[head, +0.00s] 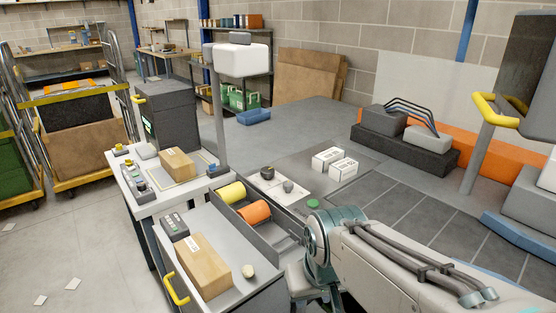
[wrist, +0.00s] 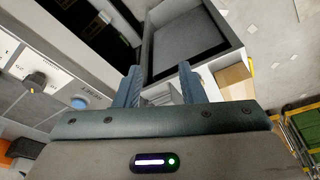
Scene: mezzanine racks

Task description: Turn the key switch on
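A pale control panel in the wrist view (wrist: 60,75) fills the left side. It carries a dark knob with a yellowish base (wrist: 37,82), which may be the key switch, and a blue round button (wrist: 79,103). I cannot tell which way the knob is turned. My gripper (wrist: 160,82) is open, its two blue-grey fingers apart and apparently empty. The knob lies to the left of the fingers, apart from them. In the head view my arm crosses the lower right, and my fingers cannot be made out.
A grey open tray (wrist: 190,60) lies beyond my fingers in the wrist view.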

